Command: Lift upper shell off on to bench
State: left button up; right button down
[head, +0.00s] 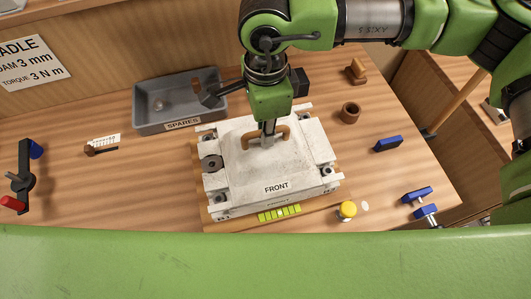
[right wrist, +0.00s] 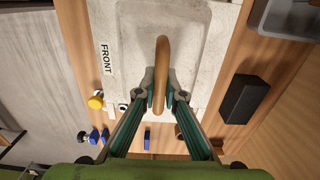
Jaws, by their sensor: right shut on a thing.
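The upper shell (head: 240,172) is a pale plaster block with a FRONT label and a brown arched handle (head: 281,131) on top. It sits level over the lower shell (head: 228,213) on a wooden board; I see no clear gap between the halves. My right gripper (head: 268,139) comes down from above and is shut on the handle. In the right wrist view the handle (right wrist: 161,70) stands between the two fingertips (right wrist: 160,97). The fingers hide part of the handle. My left gripper is not in view.
A grey SPARES tray (head: 143,112) stands behind the shell. The bench (head: 90,190) is largely clear at left.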

jog(key=shift+w+r, duration=0.1)
jog(key=shift+r, duration=0.15)
jog(key=shift+r+p, duration=0.3)
jog(key=shift+r, duration=1.45)
jog(key=shift+r+p, duration=0.8)
jog(key=shift+r, duration=1.7)
